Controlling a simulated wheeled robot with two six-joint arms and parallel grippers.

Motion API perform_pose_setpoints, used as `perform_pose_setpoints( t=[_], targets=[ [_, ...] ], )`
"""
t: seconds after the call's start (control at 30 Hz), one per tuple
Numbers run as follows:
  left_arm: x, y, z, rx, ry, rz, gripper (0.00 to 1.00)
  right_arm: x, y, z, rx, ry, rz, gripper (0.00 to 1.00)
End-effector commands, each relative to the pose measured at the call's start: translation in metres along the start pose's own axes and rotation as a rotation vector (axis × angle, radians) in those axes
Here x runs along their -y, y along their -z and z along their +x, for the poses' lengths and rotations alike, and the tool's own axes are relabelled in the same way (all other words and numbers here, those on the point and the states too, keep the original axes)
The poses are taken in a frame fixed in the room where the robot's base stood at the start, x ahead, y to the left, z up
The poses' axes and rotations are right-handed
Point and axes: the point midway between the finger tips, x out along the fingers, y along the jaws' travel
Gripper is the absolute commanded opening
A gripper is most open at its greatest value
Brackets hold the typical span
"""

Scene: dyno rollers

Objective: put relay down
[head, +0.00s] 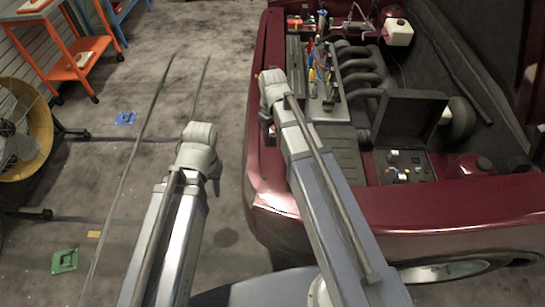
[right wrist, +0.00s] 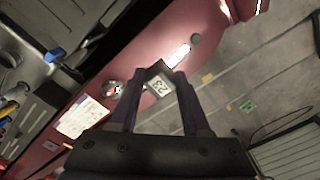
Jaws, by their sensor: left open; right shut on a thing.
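The relay (right wrist: 158,80) is a small dark block with a pale label bearing dark print. My right gripper (right wrist: 158,76) is shut on it, with the block between the fingertips. In the head view my right gripper (head: 268,128) is at the car's left edge, mostly hidden under its own wrist, and the relay cannot be made out there. In the wrist view the relay is seen against red bodywork and the floor. My left gripper (head: 214,184) is open and empty over the floor, left of the car.
The red car (head: 258,190) has its engine bay open. A tool tray (head: 328,108) stands in the bay, with an open black case (head: 408,120) to its right. An orange cart (head: 72,62) and a yellow fan (head: 38,125) stand at the left. The floor between is mostly clear.

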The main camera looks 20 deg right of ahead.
Motion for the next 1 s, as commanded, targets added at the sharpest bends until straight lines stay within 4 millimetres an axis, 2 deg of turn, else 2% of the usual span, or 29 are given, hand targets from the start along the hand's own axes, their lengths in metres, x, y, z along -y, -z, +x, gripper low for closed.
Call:
perform_pose_setpoints(
  t=[0.03,0.3,0.6,0.9,1.0],
  targets=[
    [-0.001,0.001,0.012,0.0,0.0,0.0,0.45,0.0,0.0,0.012,0.0,0.0,0.0,0.0],
    [-0.005,0.003,0.052,0.0,0.0,0.0,0.45,0.0,0.0,0.052,0.0,0.0,0.0,0.0],
    [-0.005,0.003,0.058,0.0,0.0,0.0,0.45,-0.001,0.0,0.058,0.0,0.0,0.0,0.0],
    [-0.009,0.005,0.091,0.0,0.0,0.0,0.45,-0.001,0.0,0.092,0.0,0.0,-0.001,0.0],
    [-0.009,0.005,0.094,0.0,0.0,0.0,0.45,-0.001,0.0,0.095,0.0,0.0,-0.001,0.0]
  ],
)
